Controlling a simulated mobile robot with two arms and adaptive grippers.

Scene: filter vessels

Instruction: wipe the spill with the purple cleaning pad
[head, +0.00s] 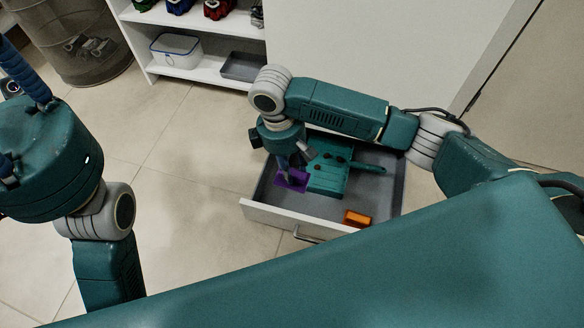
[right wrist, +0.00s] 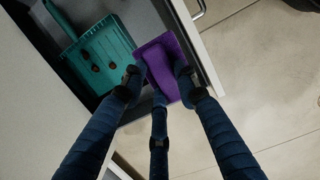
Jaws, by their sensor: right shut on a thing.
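The purple cleaning pad (head: 293,181) is in the open drawer, toward its left side. It also shows in the right wrist view (right wrist: 168,62), beside the teal dustpan. My right gripper (head: 290,168) points down into the drawer and is shut on the pad; in the right wrist view its dark blue fingers (right wrist: 159,84) are at the pad's edges. My left gripper (head: 27,78) shows only in part at the left edge, as dark blue fingers, away from the drawer; its opening cannot be made out. I see no spill in either view.
The drawer (head: 275,217) also holds a teal dustpan (head: 326,178) with a few dark spots and an orange block (head: 357,219). A metal bin (head: 85,60) stands back left. A white shelf (head: 205,78) holds a lidded box (head: 176,50) and a grey tray (head: 243,67). The left floor is clear.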

